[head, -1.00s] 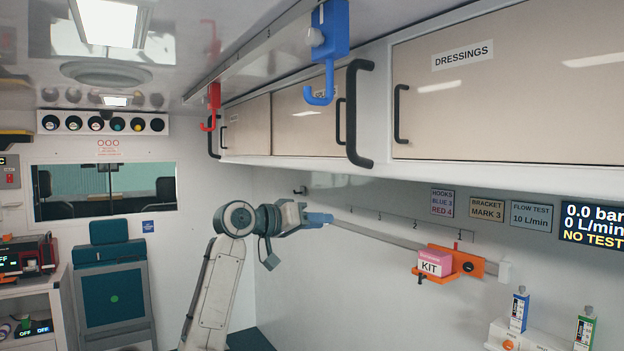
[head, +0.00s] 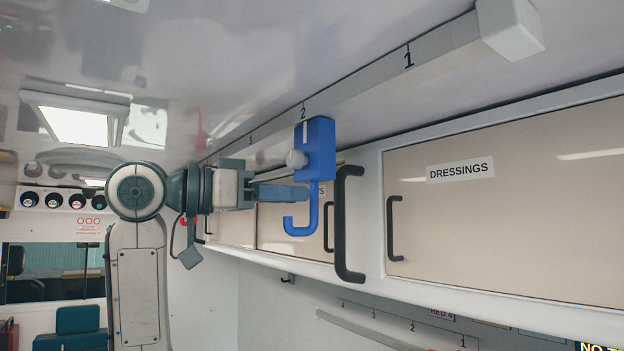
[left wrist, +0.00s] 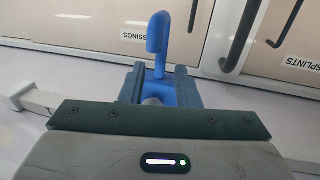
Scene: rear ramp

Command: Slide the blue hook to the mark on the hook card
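The blue hook (head: 318,150) hangs from the ceiling rail (head: 440,48), its block just below the mark 2; a pale round knob (head: 296,159) sits on its near side. The hook card (head: 441,314) is cut off by the cabinet edge, with only "RED 4" readable. My left gripper (head: 305,192) is raised to the hook, its fingers just below the knob in the picture. In the left wrist view the fingers (left wrist: 158,84) stand apart, with the blue hook (left wrist: 157,35) and knob between or just beyond them. Contact cannot be told. My right gripper is out of view.
Overhead cabinets with black handles (head: 348,225) run right behind the hook. The rail carries marks 1, 2 and 3 and ends in a white block (head: 513,27). The rail right of the blue hook is clear.

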